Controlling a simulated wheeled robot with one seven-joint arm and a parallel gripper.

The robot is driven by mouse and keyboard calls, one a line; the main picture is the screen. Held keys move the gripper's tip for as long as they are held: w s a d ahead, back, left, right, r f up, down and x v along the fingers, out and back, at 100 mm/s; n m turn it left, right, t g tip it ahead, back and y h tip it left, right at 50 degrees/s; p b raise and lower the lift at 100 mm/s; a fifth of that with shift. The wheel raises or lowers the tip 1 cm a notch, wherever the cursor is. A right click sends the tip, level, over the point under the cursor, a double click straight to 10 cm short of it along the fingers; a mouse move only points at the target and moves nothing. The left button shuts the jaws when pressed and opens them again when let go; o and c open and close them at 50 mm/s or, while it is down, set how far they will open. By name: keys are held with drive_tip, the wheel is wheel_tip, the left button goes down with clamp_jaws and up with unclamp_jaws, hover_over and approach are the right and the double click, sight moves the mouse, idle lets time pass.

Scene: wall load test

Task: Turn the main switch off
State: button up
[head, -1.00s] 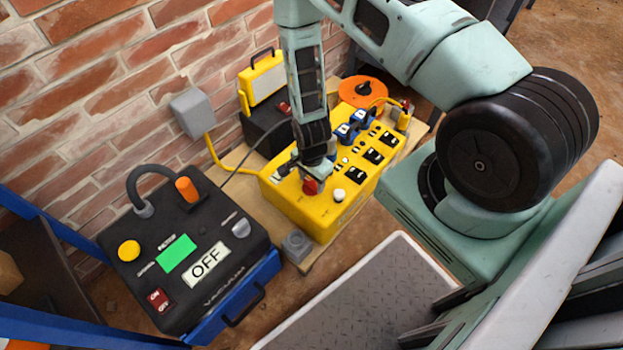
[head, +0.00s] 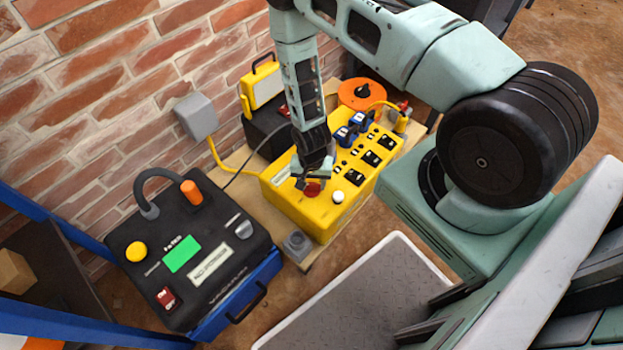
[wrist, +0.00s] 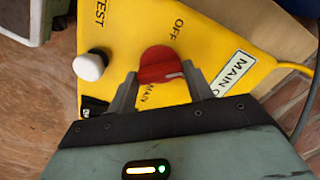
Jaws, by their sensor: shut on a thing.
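The main switch is a red knob (wrist: 160,64) on the top of the yellow power box (head: 322,224). It also shows in the head view (head: 312,190), partly hidden by my gripper. My gripper (wrist: 159,82) is shut on the red knob, with one finger on each side of it. "OFF" is printed beside the knob in the wrist view, and a white "MAIN" label plate (wrist: 232,74) is partly hidden by a finger. The black vacuum unit (head: 215,243) has a white label display (head: 210,264) that seems to read "NO POWER".
A white button (wrist: 90,66) stands beside the knob. Black sockets and blue plugs (head: 346,135) are further along the box. A grey wall box (head: 196,116), a yellow lamp (head: 262,82) and an orange reel (head: 361,94) are behind. A blue frame (head: 50,322) is at left.

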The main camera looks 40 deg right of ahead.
sight(311, 185)
drive_tip(key=n+p, duration=0.2)
drive_tip(key=n, duration=0.3)
drive_tip(key=shift+r+n, duration=0.1)
drive_tip(key=shift+n, duration=0.2)
drive_tip(key=n+p, duration=0.1)
drive_tip(key=n, duration=0.4)
idle(0.4)
drive_tip(key=o, duration=1)
wheel_tip(311, 185, up, 17)
drive_tip(key=p, duration=0.4)
drive_tip(key=shift+r, duration=0.1)
